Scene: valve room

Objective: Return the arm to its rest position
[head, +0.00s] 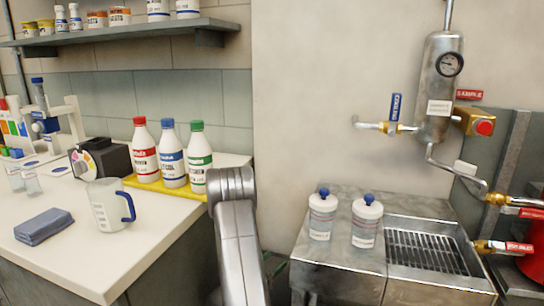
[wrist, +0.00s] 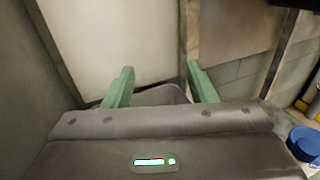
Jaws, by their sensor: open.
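My arm (head: 236,235) rises at the bottom middle of the head view, between the white counter and the steel sink bench. Its bent joint is near the green-capped bottle at the counter's right end. My gripper (wrist: 160,84) shows in the wrist view with two green fingers spread apart. Nothing is between the fingers. Behind them are a pale wall panel and tiles. In the head view the gripper itself cannot be made out.
Red, blue and green-capped bottles (head: 172,160) stand on a yellow tray (head: 150,187). A measuring jug (head: 106,206) and folded cloth (head: 44,227) lie left. Two blue-topped bottles (head: 366,222) stand beside the sink grate (head: 428,252). Pipes and valves (head: 438,90) are at right.

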